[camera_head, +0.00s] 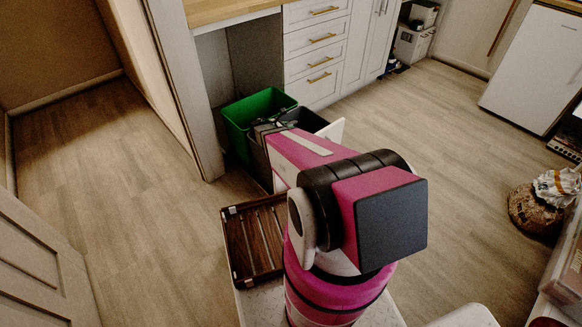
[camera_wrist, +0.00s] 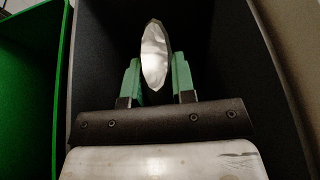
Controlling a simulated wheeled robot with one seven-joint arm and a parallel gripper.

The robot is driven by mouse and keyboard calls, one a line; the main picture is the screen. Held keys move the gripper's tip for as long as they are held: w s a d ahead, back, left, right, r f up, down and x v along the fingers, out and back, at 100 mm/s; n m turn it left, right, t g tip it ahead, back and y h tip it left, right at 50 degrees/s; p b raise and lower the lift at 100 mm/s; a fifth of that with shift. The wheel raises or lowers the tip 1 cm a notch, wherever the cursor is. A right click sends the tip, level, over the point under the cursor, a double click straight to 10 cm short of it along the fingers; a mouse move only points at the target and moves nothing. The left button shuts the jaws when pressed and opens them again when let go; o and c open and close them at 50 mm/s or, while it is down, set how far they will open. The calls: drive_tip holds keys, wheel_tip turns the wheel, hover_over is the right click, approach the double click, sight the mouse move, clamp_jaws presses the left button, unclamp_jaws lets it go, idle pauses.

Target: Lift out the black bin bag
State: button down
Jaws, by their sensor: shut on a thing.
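In the wrist view my gripper (camera_wrist: 157,78) has its green fingers on either side of a pale, shiny, narrow oval thing (camera_wrist: 154,50) and is shut on it. I cannot tell if this is part of the black bin bag. The gripper is in or over a dark bin (camera_wrist: 225,50), whose inside is nearly black, so no bag outline stands out. In the head view the dark bin (camera_head: 258,160) stands beside the green bin, and my arm covers most of it and hides the fingers.
The green bin (camera_head: 236,126) is left of the dark bin and also shows in the wrist view (camera_wrist: 28,90). White drawers (camera_head: 318,50) stand behind. A slatted brown crate (camera_head: 255,240) is at front left. A brown sack (camera_head: 533,208) is far right.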

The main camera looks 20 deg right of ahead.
idle(0.4)
drive_tip(key=shift+r, duration=5.05)
wheel_tip(320, 180, up, 23)
